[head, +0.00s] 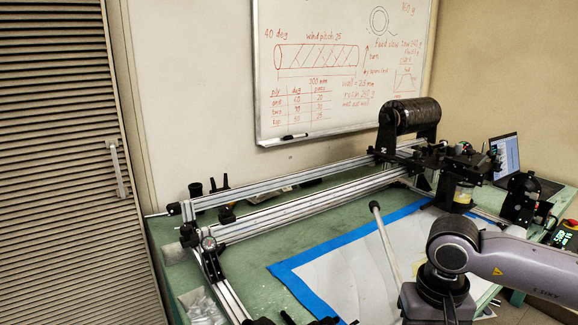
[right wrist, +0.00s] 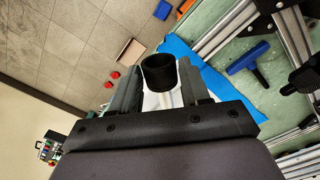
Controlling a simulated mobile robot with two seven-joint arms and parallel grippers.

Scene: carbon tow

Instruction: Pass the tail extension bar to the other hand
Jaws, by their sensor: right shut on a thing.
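The tail extension bar (head: 386,241) is a thin pale rod with a dark end cap, slanting up over the table in the head view. In the right wrist view the black, cup-like end of the bar (right wrist: 158,73) stands between my right fingers, with a pale shaft below it. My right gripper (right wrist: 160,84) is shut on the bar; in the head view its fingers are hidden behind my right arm. Dark shapes at the bottom edge of the head view may be my left gripper (head: 300,320); too little shows to tell its jaws.
A winding machine with aluminium rails (head: 290,208) and a black spool (head: 409,115) stands on the green table (head: 262,270). A white sheet with a blue border (head: 290,275) lies in front. A laptop (head: 508,155) and a control box (head: 565,236) are at right. Clear bags (head: 200,305) lie front left.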

